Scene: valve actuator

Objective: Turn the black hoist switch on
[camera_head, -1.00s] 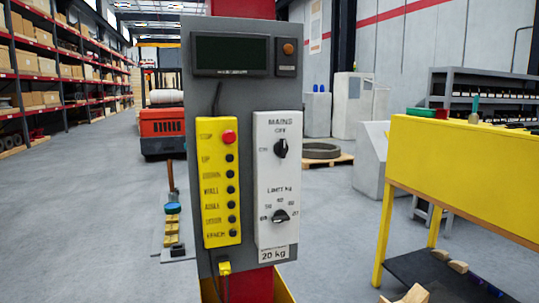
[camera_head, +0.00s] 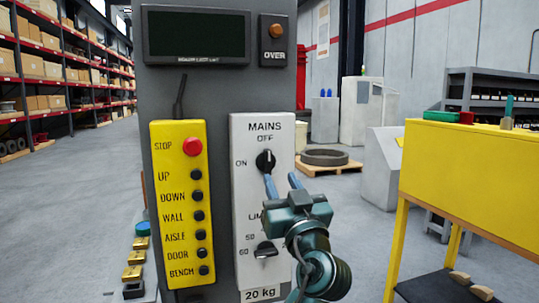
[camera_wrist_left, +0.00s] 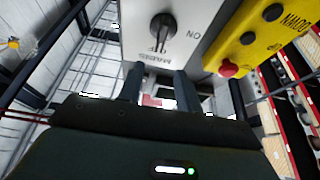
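The black MAINS switch (camera_head: 265,161) is a round knob on the white control box (camera_head: 245,205), with OFF marked above it and ON to its left. Its pointer is upright, toward OFF. The knob also shows at the top of the left wrist view (camera_wrist_left: 162,28). My left gripper (camera_head: 282,178) is open and empty, its two blue fingers spread just below and right of the knob in the head view. In the left wrist view the fingertips (camera_wrist_left: 157,70) are short of the knob; I see no contact. My right gripper is not in view.
A second black knob (camera_head: 265,250) for the limit is lower on the white box, partly behind my gripper. A yellow button panel (camera_head: 180,240) with a red STOP button (camera_head: 192,147) is close on the left. A yellow bench (camera_head: 465,175) stands at the right.

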